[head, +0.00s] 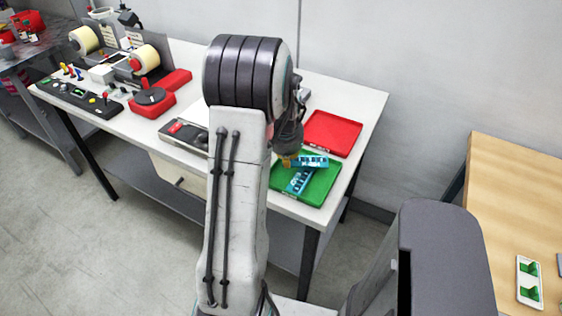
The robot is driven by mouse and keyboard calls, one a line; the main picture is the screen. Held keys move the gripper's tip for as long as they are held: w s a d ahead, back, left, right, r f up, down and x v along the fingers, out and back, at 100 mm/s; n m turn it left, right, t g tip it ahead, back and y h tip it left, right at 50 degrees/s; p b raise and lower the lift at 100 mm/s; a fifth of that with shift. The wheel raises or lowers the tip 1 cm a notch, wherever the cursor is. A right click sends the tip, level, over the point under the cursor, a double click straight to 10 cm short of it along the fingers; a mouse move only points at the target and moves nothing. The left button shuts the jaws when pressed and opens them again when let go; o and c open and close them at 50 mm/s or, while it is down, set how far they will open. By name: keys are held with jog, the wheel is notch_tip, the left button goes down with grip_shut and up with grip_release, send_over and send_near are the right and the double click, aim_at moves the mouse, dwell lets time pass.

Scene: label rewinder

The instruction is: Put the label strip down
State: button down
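A blue label strip (312,161) with pale markings is at my gripper (288,160), over the back part of the green tray (323,189). My gripper is mostly hidden behind my arm; its orange-tinted tip meets the left end of this strip and looks shut on it. A second similar blue strip (299,181) lies slanted in the green tray, just below the first in the picture. I cannot tell how high the held strip is above the tray.
A red tray (332,133) lies behind the green one on the white table (361,104). The rewinder (147,75) with its label rolls and a control panel (82,97) stand at the left. A wooden table (520,190) with a white-and-green item (530,282) is at the right.

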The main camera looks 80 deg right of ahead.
aim_at(287, 175)
jog(key=shift+s+a+f+b, duration=0.15)
jog(key=shift+f+b, duration=0.2)
jog(key=shift+f, duration=0.15)
notch_tip(287, 175, down, 3)
jog(key=shift+f+b, duration=0.1)
jog(key=shift+b, duration=0.95)
jog(key=c, duration=1.4)
grip_release()
jog(key=shift+r, duration=0.2)
jog(key=shift+b+v, duration=1.3)
jog(key=shift+v, duration=4.65)
